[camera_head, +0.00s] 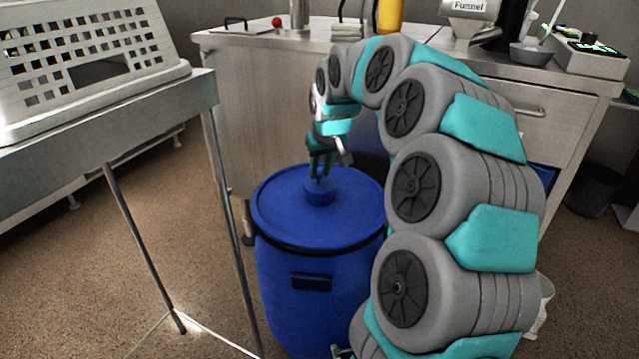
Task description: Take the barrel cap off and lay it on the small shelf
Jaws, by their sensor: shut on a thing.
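A large blue barrel (318,262) stands upright on the floor in the middle of the view. A small round blue barrel cap (319,192) is at the middle of its lid. My gripper (320,178) points down over the lid, with its dark fingers shut on the cap. The cap appears to be at the lid, but I cannot tell whether it is loose. A metal shelf or stand (150,110) with thin legs is at the left, and I cannot tell whether this is the small shelf.
A white perforated basket (85,60) sits on the left stand. A steel counter (250,40) behind holds a funnel (468,8), a grey bowl (531,54) and a small red ball (277,21). Open floor (60,270) lies at the left.

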